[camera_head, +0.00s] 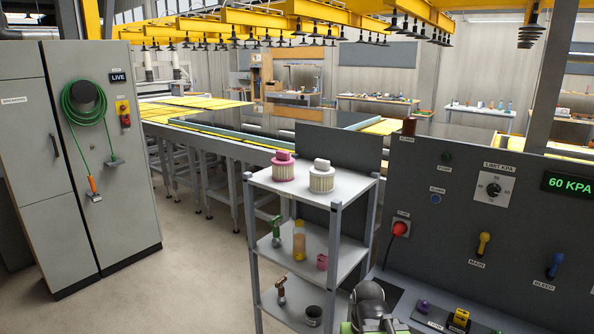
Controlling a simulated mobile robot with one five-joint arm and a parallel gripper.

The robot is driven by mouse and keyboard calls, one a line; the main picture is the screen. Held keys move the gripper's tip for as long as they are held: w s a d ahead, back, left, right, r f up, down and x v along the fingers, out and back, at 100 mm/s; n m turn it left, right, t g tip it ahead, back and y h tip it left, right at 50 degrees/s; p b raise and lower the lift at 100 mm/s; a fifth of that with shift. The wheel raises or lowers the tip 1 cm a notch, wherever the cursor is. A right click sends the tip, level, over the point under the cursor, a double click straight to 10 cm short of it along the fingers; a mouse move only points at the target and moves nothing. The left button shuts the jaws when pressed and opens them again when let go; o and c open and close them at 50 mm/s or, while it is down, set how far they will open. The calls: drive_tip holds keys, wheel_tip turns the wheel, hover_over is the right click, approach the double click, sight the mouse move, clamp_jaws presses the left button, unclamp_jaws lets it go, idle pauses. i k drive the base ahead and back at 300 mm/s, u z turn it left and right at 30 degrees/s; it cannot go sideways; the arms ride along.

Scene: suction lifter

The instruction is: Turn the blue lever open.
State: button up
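The blue lever (555,265) is on the dark control panel (465,225) at the right, above a label that reads BLEED. Its handle stands nearly upright, leaning slightly right. Nothing touches it. A dark, rounded part of my arm with green edges (370,303) shows at the bottom, left of and below the lever and well apart from it. The fingers of my gripper cannot be made out there, nor whether they hold anything.
A yellow lever (483,244), a dial (493,188), a red knob (400,229) and a green 60 KPA display (570,185) share the panel. A shelf rack (335,205) with filters and bottles stands left of it. A grey cabinet (30,130) stands far left, with open floor between.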

sight(558, 258)
drive_tip(key=z, duration=1.2)
drive_tip(key=k, duration=0.6)
drive_tip(key=u, duration=0.5)
drive_tip(key=i, duration=1.35)
drive_tip(key=u, duration=0.2)
